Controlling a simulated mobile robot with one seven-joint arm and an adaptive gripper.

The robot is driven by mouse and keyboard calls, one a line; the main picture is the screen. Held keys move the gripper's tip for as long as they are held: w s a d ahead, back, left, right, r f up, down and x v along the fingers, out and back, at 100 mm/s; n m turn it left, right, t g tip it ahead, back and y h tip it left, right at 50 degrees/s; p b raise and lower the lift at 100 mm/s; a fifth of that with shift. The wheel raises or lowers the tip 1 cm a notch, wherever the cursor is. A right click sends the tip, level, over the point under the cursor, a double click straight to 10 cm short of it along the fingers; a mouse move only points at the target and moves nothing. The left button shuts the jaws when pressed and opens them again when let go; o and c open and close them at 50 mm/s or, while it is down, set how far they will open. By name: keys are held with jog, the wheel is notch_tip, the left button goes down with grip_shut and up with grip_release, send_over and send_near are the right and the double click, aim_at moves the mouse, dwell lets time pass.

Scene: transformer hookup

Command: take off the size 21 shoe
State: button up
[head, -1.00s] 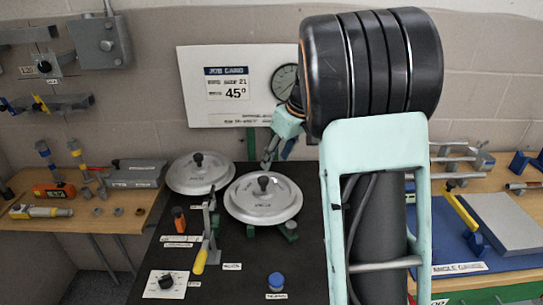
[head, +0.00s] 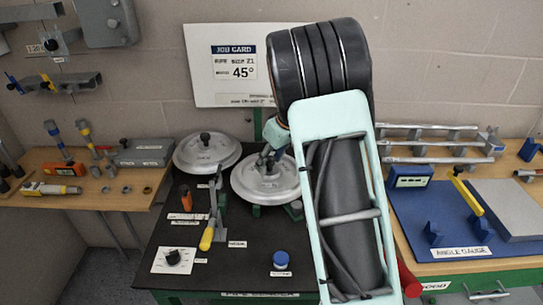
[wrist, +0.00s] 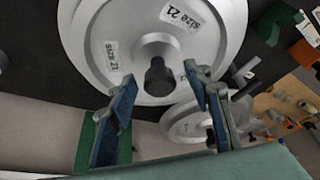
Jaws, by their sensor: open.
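The size 21 shoe is a round silvery disc (wrist: 150,35) with "size 21" labels and a dark central knob (wrist: 157,76) in the wrist view. In the head view it appears to be the front disc (head: 262,186) on the black bench top. My gripper (wrist: 160,86) is open, its blue-lined fingertips on either side of the knob in the picture. I cannot tell whether they touch it. My arm hides the disc's right side.
A second disc (head: 207,153) lies just left and behind. A yellow-handled lever (head: 207,238), a dial plate (head: 173,260) and a blue-capped item (head: 281,258) stand on the front bench. A job card (head: 236,68) reading 45° hangs behind. A blue mat (head: 410,215) lies right.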

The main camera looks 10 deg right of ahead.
grip_shut()
dwell(0.8)
